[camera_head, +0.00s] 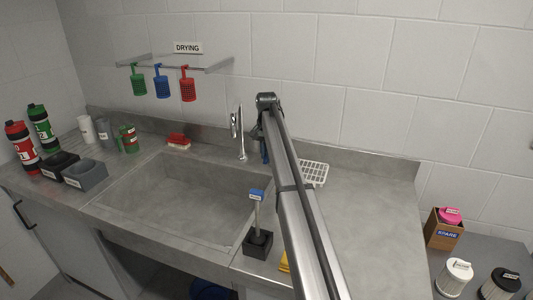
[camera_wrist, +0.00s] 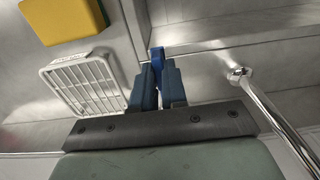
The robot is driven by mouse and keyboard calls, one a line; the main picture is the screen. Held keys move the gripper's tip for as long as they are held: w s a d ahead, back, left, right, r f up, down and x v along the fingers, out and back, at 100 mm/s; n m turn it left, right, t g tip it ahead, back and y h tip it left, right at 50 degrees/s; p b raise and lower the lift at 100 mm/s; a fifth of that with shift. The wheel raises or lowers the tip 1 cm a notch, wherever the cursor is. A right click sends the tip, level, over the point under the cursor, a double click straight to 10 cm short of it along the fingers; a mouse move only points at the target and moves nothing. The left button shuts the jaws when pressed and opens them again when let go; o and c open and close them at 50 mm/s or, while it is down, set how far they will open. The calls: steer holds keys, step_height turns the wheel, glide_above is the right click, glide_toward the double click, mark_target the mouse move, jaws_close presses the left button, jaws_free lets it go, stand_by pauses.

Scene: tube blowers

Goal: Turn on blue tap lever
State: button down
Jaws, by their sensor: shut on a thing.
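The blue tap lever (camera_wrist: 157,57) shows in the wrist view as a bright blue piece between my fingertips. My gripper (camera_wrist: 158,80) has its two blue-grey fingers closed on it, and they hide most of it. In the head view a bit of blue (camera_head: 264,151) shows beside my arm, which covers most of the gripper there. The chrome tap (camera_head: 240,135) stands upright behind the sink, just left of my gripper. In the wrist view the tap (camera_wrist: 262,108) runs along the right side, apart from the fingers.
The sink (camera_head: 130,206) lies left of my arm. A white rack (camera_head: 316,172) is close on the right; a yellow item (camera_wrist: 62,18) lies beyond it in the wrist view. A brush in a black holder (camera_head: 257,243) stands at the sink's front right. The right counter is largely clear.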

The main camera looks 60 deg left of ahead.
stand_by(0.3)
steer(key=shift+s+a+m, duration=0.4)
steer(key=shift+a+m, duration=0.1)
steer(key=shift+m, duration=0.35)
steer(key=shift+s+a+m, duration=0.35)
steer(key=shift+a+m, duration=0.15)
steer(key=shift+m, duration=0.35)
steer(key=c, duration=1.2)
jaws_free()
steer(key=shift+o, duration=0.2)
steer(key=shift+d, duration=0.1)
